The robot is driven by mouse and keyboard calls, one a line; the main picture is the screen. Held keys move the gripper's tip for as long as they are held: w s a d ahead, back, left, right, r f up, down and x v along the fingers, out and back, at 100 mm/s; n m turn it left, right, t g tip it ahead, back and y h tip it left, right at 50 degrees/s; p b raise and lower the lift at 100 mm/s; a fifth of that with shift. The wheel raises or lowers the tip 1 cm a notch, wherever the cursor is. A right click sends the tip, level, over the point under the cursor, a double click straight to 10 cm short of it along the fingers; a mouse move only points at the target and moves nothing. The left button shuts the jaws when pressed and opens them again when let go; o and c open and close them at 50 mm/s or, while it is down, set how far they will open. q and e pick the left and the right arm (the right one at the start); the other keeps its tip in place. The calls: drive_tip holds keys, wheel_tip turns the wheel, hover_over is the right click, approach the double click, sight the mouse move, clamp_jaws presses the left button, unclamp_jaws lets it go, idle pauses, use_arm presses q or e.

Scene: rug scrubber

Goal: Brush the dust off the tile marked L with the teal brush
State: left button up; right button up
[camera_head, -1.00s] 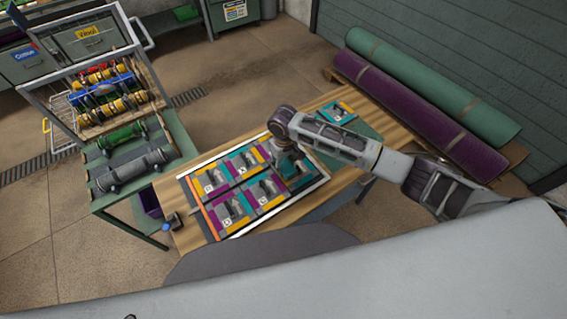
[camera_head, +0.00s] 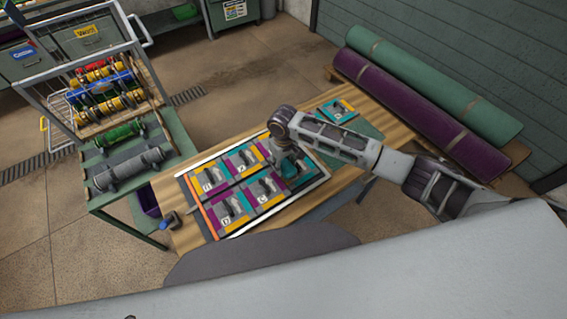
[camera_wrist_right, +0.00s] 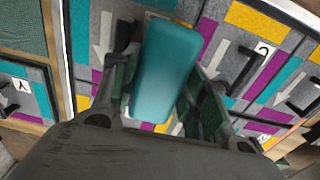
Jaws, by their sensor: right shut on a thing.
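My right gripper (camera_head: 289,161) is over the right end of the framed tile board (camera_head: 213,222) on the wooden table. In the right wrist view it is shut on the teal brush (camera_wrist_right: 165,65), which hides part of the tiles behind it. The tiles carry teal, purple, yellow and grey patches, pale arrows, dark shapes and small letters. One tile in the wrist view reads C (camera_wrist_right: 264,48). I cannot make out an L; the gripper and brush cover part of the board. Dust cannot be told clearly at this size. My left gripper is not in view.
A separate tile (camera_head: 337,111) lies on the table (camera_head: 385,110) beyond the board. A small blue-topped item (camera_head: 168,221) is at the left end. A rack of rollers (camera_head: 110,90) stands left. Purple (camera_head: 420,110) and green (camera_head: 440,88) rolled rugs lie behind at right.

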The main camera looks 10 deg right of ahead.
sight(291, 172)
drive_tip(key=shift+f, duration=0.55)
drive_tip(key=shift+s+d+r+p, duration=0.1)
drive_tip(key=shift+s+d+p, duration=0.15)
drive_tip(key=shift+s+p, duration=0.45)
drive_tip(key=shift+s+d+r+p, duration=0.1)
drive_tip(key=shift+s+d+p, duration=0.15)
drive_tip(key=shift+s+p, duration=0.35)
drive_tip(key=shift+s+d+p, duration=0.25)
drive_tip(key=shift+s+p, duration=0.25)
drive_tip(key=shift+p, duration=0.1)
drive_tip(key=shift+s+d+p, duration=0.2)
drive_tip(key=shift+s+p, duration=0.3)
drive_tip(key=shift+p, duration=0.05)
drive_tip(key=shift+f, duration=0.1)
drive_tip(key=shift+w+a+f+b, duration=0.1)
drive_tip(key=shift+w+a+b, duration=0.2)
drive_tip(key=shift+w, duration=0.45)
drive_tip(key=shift+w+a+f+b, duration=0.1)
drive_tip(key=shift+w+a+b, duration=0.2)
drive_tip(key=shift+w, duration=0.45)
drive_tip(key=shift+w+a+f+b, duration=0.15)
drive_tip(key=shift+w+a, duration=0.2)
drive_tip(key=shift+w, duration=0.4)
drive_tip(key=shift+r, duration=0.1)
